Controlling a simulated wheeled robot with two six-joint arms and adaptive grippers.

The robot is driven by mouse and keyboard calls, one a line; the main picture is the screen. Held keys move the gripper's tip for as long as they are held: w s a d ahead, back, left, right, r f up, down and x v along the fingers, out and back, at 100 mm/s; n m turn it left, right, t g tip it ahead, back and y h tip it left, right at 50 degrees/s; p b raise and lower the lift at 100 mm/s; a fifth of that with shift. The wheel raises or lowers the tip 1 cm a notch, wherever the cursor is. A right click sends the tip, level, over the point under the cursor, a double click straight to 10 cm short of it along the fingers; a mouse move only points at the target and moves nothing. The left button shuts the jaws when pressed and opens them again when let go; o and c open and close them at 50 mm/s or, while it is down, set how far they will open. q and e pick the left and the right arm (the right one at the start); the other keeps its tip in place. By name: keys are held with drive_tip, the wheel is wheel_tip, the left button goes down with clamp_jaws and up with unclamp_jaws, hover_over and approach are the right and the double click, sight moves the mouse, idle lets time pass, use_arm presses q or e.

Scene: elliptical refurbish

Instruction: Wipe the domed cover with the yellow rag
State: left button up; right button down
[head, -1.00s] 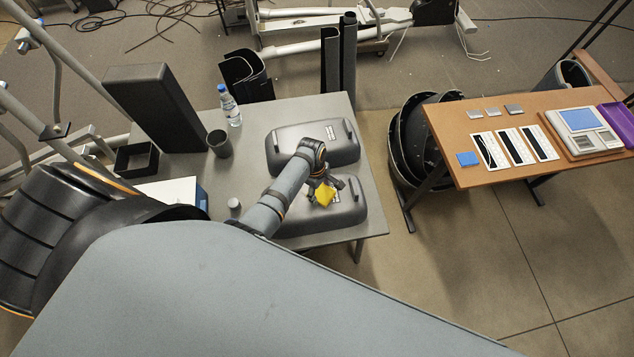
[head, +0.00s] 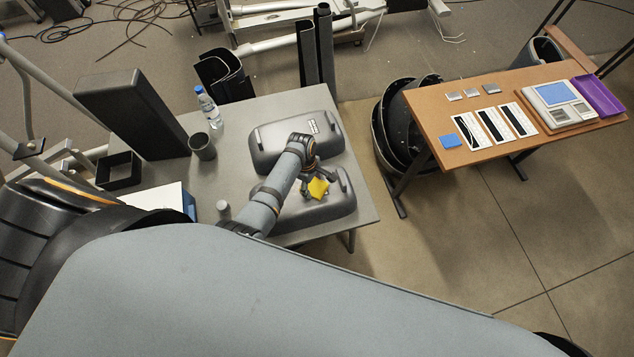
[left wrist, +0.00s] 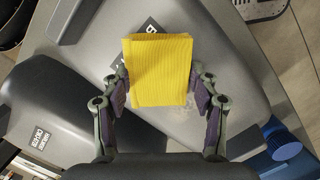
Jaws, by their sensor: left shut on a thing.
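My left gripper (head: 313,184) is shut on the folded yellow rag (head: 319,189), over the near cover. In the left wrist view the rag (left wrist: 160,70) sits between both fingers, with the near cover (left wrist: 215,40) behind it. A pale scuffed patch shows beside the rag's lower right. I cannot tell whether the rag touches the cover. The rag hides part of the cover's label. My right gripper is not in view.
A water bottle (head: 208,108), a dark cup (head: 202,146), a tall black block (head: 131,112) and a black open box (head: 118,171) stand on the table's left. A small grey cylinder (head: 223,210) is near my forearm. A wooden table (head: 435,122) stands at right.

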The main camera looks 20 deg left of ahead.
sight(299, 193)
use_arm(q)
drive_tip(key=shift+s+a, duration=0.8)
drive_tip(key=shift+a, duration=0.35)
drive_tip(key=shift+s+a, duration=0.8)
drive_tip(key=shift+a, duration=0.35)
drive_tip(key=shift+s+a+f, duration=0.1)
drive_tip(key=shift+s+a, duration=0.6)
drive_tip(key=shift+a, duration=0.2)
drive_tip(key=shift+s+a+f, duration=0.1)
drive_tip(key=shift+s+a, duration=0.55)
drive_tip(key=shift+a, duration=0.25)
drive_tip(key=shift+s+a+r, duration=0.1)
drive_tip(key=shift+s+a, duration=0.2)
drive_tip(key=shift+a, duration=0.2)
drive_tip(key=shift+s+a+r, duration=0.1)
drive_tip(key=shift+s+a, duration=0.2)
drive_tip(key=shift+a, duration=0.2)
drive_tip(key=shift+w, duration=0.1)
drive_tip(key=shift+w+d, duration=1.3)
drive_tip(key=shift+d, duration=0.65)
drive_tip(key=shift+w+d, duration=1.3)
drive_tip(key=shift+d, duration=0.65)
drive_tip(key=shift+w+d, duration=1.3)
drive_tip(key=shift+d, duration=0.65)
drive_tip(key=shift+a+r, duration=0.1)
drive_tip(key=shift+r, duration=2.95)
